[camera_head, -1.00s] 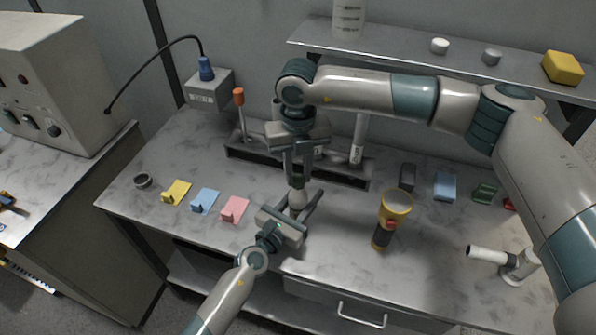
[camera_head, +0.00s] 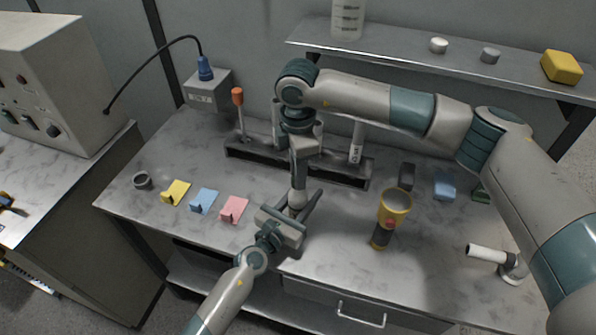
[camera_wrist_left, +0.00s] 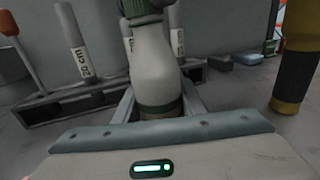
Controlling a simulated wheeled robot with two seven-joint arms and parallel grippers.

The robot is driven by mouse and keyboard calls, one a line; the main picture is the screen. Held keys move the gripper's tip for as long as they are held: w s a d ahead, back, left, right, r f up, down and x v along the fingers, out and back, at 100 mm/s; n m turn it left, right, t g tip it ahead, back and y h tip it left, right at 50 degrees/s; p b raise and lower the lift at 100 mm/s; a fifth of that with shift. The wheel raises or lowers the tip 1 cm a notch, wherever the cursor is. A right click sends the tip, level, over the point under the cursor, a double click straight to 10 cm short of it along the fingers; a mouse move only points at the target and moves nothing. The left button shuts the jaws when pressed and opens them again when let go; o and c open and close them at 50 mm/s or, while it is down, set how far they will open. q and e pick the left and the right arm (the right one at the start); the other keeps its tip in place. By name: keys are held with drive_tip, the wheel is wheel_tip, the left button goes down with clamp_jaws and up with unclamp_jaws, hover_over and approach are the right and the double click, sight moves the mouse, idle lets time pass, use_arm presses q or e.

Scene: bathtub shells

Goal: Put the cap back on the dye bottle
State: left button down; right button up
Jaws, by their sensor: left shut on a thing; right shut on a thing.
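The pale grey dye bottle (camera_head: 297,200) stands upright between the fingers of my left gripper (camera_head: 304,208), which is shut on it. In the left wrist view the dark green ribbed cap (camera_wrist_left: 143,8) is at the bottle's neck, cut off by the top edge. I cannot tell how tightly it sits.
A dark rack (camera_head: 240,152) with an orange-handled tool (camera_head: 238,98) and white tubes stands behind. Yellow (camera_head: 175,192), blue (camera_head: 204,200) and pink (camera_head: 234,209) pieces lie left. A yellow flashlight (camera_head: 395,208) stands right, near a white pipe (camera_head: 487,253). A shelf (camera_head: 400,52) runs above.

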drive_tip(key=shift+m, duration=1.2)
drive_tip(key=shift+a+r+m, duration=0.1)
drive_tip(key=shift+a+m, duration=0.45)
drive_tip(key=shift+m, duration=0.65)
drive_tip(key=shift+d+m, duration=0.4)
drive_tip(key=shift+m, duration=0.5)
drive_tip(key=o, duration=1)
drive_tip(key=shift+d, duration=0.1)
drive_tip(key=shift+c, duration=0.4)
drive_tip(key=shift+d, duration=0.1)
